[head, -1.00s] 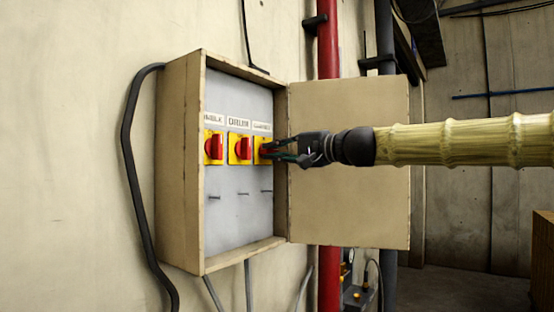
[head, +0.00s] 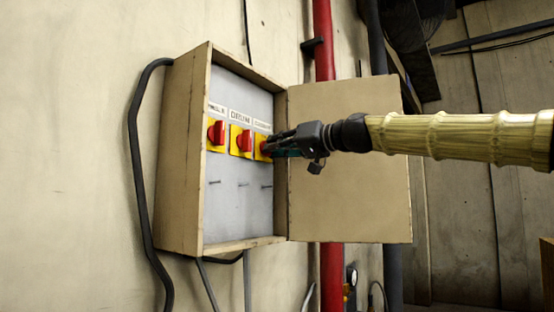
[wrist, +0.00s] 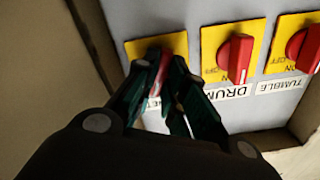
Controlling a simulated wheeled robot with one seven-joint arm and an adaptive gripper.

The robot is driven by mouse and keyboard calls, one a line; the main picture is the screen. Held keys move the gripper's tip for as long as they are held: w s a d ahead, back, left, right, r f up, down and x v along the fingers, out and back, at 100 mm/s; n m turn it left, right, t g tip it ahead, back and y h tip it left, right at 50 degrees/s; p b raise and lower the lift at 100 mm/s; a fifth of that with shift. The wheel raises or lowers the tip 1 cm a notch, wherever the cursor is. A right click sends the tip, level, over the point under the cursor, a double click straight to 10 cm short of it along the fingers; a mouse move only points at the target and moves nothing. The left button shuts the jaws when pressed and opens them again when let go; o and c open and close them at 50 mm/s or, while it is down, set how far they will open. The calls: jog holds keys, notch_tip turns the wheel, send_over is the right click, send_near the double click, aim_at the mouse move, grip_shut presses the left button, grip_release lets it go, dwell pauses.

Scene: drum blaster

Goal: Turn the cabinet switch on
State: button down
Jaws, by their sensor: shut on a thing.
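An open cabinet (head: 180,150) on the wall holds a row of three red rotary switches on yellow plates. My gripper (head: 270,150) reaches in from the right and is shut on the rightmost red switch (head: 264,146), labelled "CABINET" as far as I can read. In the wrist view the fingers (wrist: 168,90) close around this red knob (wrist: 165,72), hiding much of it and part of its label. The middle switch, labelled "DRUM" (wrist: 236,55), and the "TUMBLE" switch (wrist: 304,48) are apart from the fingers. The held knob's exact angle is hard to tell.
The cabinet door (head: 345,160) stands open to the right, behind my arm. A red pipe (head: 323,45) and a dark pipe run up the wall behind it. A black cable (head: 136,150) hangs left of the cabinet. Small pegs stick out below the switches.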

jog(key=n+b, duration=0.2)
jog(key=n, duration=0.3)
jog(key=shift+f+b, duration=0.2)
jog(key=shift+b, duration=0.2)
jog(key=shift+n, duration=0.3)
jog(key=c, duration=1.5)
grip_release()
jog(key=shift+w+r, duration=0.1)
jog(key=shift+r, duration=0.1)
jog(key=v, duration=1.2)
